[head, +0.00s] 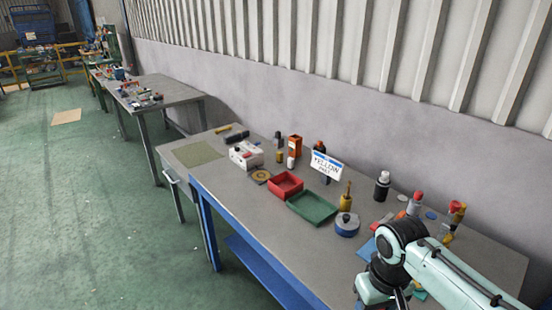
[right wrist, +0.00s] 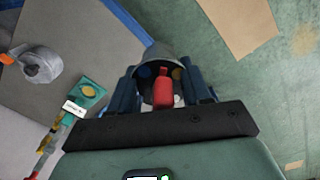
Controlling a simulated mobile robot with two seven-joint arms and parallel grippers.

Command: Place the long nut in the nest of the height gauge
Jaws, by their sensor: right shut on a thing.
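My right gripper (right wrist: 160,86) is shut on a red piece (right wrist: 162,92) between its dark blue fingers in the right wrist view. A grey rounded shape (right wrist: 160,53) shows just beyond the red piece; I cannot tell whether they are one thing. I cannot make out a long nut for certain. A teal block with a yellow round spot (right wrist: 91,89) and a small white label lies left of the gripper; the label is too small to read, and I cannot tell whether this is the height gauge. In the head view my right arm hides its gripper. My left gripper is out of view.
A wall runs behind. Open green floor (head: 85,230) lies left.

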